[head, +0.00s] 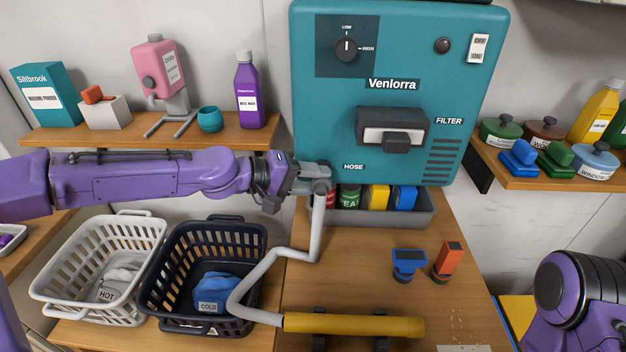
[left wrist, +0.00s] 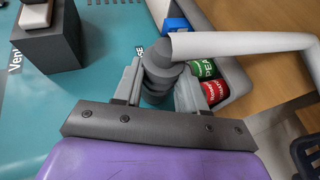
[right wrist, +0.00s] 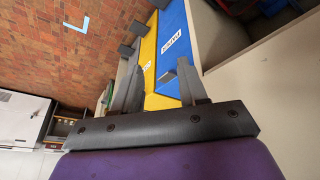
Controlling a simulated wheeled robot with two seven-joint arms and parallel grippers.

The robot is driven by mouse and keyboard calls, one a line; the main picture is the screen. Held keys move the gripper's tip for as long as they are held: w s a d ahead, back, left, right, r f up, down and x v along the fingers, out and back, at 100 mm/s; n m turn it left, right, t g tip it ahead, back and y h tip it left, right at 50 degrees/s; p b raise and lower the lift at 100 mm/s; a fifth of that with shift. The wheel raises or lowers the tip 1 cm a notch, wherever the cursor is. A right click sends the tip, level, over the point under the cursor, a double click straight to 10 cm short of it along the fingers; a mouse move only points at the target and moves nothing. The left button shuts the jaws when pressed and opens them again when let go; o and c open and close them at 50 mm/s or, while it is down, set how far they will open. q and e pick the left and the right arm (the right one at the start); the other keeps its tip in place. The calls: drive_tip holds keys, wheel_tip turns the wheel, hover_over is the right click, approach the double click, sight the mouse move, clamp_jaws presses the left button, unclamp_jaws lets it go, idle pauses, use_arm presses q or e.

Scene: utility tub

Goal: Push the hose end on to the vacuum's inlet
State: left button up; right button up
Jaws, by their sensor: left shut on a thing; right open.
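The teal vacuum (head: 400,100) hangs on the wall, with a HOSE label low on its front. The grey hose (head: 270,262) rises from a yellow wand (head: 355,324) to my left gripper (head: 316,178), which is near that label. My left gripper is shut on the dark ribbed hose end, which shows between its fingers in the left wrist view (left wrist: 160,72). The inlet is not visible; the gripper and hose end cover that area. I cannot tell whether the hose end touches it. My right gripper (right wrist: 158,88) is open and empty, away from the vacuum.
A grey bin (head: 385,215) of cans and boxes stands under the vacuum. Two small attachments (head: 408,262) stand on the wooden counter (head: 350,280). A white basket (head: 95,300) and a dark basket (head: 180,245) sit at left. Shelves with bottles flank the vacuum.

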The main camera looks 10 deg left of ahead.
use_arm(q)
drive_tip(key=o, duration=1.1)
drive_tip(key=shift+w, duration=0.1)
drive_tip(key=shift+c, duration=0.2)
drive_tip(key=p+v, duration=0.4)
drive_tip(key=v, duration=0.6)
drive_tip(key=shift+a+p, duration=0.2)
drive_tip(key=shift+p, duration=0.2)
